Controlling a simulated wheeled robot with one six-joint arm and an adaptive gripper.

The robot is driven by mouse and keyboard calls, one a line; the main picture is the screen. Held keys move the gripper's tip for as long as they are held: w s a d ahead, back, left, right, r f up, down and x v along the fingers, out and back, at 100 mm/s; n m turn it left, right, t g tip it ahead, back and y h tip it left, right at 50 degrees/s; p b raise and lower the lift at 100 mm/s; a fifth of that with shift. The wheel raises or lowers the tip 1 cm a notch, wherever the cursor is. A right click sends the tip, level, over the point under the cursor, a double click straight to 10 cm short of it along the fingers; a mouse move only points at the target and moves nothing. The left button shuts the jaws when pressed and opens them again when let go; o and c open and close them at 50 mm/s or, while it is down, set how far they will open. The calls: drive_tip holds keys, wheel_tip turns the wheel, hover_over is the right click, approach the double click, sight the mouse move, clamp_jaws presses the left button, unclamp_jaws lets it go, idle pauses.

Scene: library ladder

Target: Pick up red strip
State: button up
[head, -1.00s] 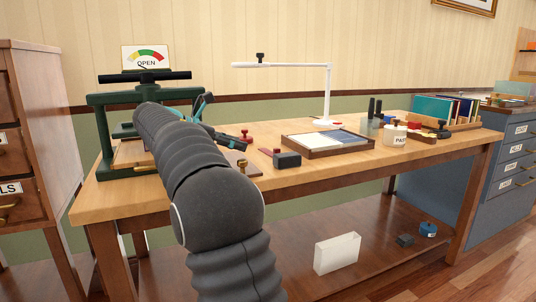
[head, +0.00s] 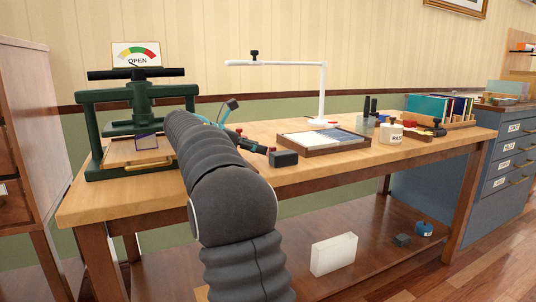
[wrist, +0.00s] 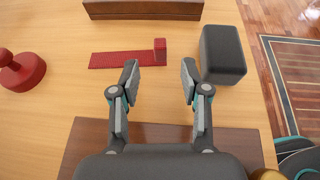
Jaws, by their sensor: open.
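The red strip (wrist: 115,58) lies flat on the wooden bench in the wrist view, with a small upright red block at its right end. My gripper (wrist: 159,80) is open and empty. Its fingertips are just on the near side of the strip's right end, and the gap between them faces that end. A small red bit, probably the strip's end, shows in the head view (head: 271,149) beside the dark block. The rest of the strip is hidden there behind my arm and gripper.
A dark block (wrist: 222,54) sits close to the right finger. A red knobbed stamp (wrist: 22,70) stands at left, and a brown tray edge (wrist: 143,9) lies beyond the strip. In the head view, a green press (head: 90,130) stands left and a white lamp (head: 322,95) behind.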

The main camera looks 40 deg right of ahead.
sight(270, 149)
drive_tip(key=b+x, duration=0.1)
drive_tip(key=x, duration=0.3)
drive_tip(key=shift+s+d, duration=0.1)
drive_tip(key=shift+d, duration=0.15)
clamp_jaws()
drive_tip(key=shift+r, duration=0.1)
